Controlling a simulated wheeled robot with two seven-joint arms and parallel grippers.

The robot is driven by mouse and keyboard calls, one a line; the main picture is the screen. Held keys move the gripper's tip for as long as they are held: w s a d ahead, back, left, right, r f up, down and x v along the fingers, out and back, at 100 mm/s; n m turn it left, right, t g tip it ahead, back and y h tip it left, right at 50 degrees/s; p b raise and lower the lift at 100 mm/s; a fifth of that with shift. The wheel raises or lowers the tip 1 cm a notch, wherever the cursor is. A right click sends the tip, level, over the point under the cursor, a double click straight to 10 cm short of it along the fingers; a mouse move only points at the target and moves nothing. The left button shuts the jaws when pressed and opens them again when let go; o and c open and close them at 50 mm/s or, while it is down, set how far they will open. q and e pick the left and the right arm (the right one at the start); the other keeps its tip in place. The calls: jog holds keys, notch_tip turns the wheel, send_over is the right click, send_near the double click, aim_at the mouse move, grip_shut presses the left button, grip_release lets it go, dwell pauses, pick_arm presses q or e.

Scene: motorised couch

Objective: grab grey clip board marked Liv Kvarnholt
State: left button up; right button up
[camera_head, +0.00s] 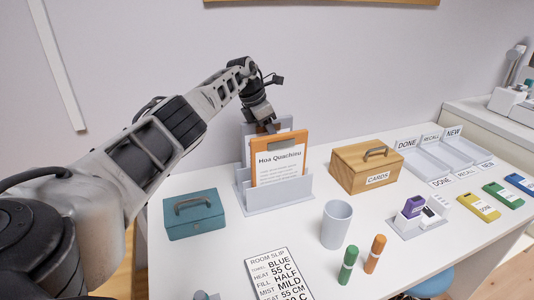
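A grey clip board (248,130) stands upright in a pale grey rack (244,196) on the white table. It is mostly hidden behind an orange-brown clip board (279,158) whose sheet reads "Hoa Quachisu". Any name on the grey board is hidden. My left gripper (266,127) points down at the top edges of the boards. Its fingertips are small and partly hidden, so I cannot tell whether they grip a board. My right gripper is out of view.
A teal box (193,214) stands left of the rack and a wooden CARDS box (366,166) right of it. A grey cup (336,224), green marker (348,265) and orange marker (375,254) stand in front. Labelled trays (440,158) lie at the right.

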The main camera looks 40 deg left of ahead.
pick_arm(q)
grip_shut()
jog(key=shift+r, duration=0.1)
dwell(0.3)
